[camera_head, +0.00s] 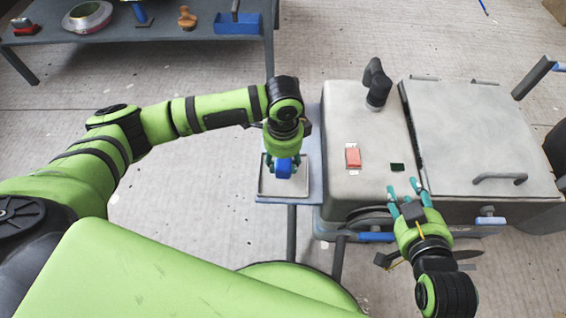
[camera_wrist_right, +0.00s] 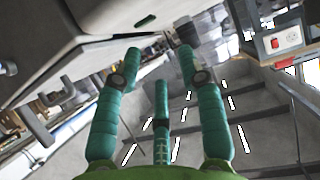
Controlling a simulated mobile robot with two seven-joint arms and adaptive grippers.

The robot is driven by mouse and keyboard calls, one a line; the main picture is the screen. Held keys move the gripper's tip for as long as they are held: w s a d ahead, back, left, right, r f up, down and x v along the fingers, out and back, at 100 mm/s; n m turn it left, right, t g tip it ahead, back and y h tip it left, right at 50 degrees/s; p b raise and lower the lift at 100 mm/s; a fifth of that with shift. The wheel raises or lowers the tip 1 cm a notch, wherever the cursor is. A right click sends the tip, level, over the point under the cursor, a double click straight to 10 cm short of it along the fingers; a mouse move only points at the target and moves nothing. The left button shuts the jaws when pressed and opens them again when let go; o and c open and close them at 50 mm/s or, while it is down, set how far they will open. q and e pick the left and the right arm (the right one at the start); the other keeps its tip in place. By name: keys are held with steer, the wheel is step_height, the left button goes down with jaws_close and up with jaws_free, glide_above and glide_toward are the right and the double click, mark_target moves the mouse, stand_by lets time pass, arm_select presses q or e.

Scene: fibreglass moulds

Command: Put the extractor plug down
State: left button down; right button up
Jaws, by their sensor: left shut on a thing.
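The blue extractor plug (camera_head: 284,169) is in my left gripper (camera_head: 283,163), whose fingers are shut on it. The gripper points down over a shallow grey tray (camera_head: 263,189) on the small side shelf. I cannot tell whether the plug touches the tray. The extractor, a grey box-like machine (camera_head: 345,120), stands just right of the tray. My right gripper (camera_head: 403,186) is at the machine's front edge. Its teal fingers are apart and empty, and they also show spread in the right wrist view (camera_wrist_right: 160,62).
The machine has a red switch (camera_head: 353,158), a black pipe (camera_head: 377,85) and a lid with a handle (camera_head: 500,178). A dark table (camera_head: 150,45) at the upper left holds tools, a tape roll and a blue bin (camera_head: 238,24). A socket box (camera_wrist_right: 280,43) shows in the right wrist view.

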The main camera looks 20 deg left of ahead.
arm_select(q)
steer(key=shift+f, duration=0.55)
arm_select(e)
steer(key=r, duration=0.1)
steer(key=w+a+r+t, duration=0.1)
steer(key=shift+w+r+t+y, duration=0.1)
steer(key=shift+r+t+y, duration=0.2)
steer(key=shift+r, duration=0.1)
steer(key=shift+f, duration=0.1)
arm_select(q)
steer(key=c, duration=0.9)
jaws_free()
steer(key=shift+f, duration=0.1)
steer(key=shift+o, duration=1.3)
arm_select(e)
steer(key=shift+f, duration=0.2)
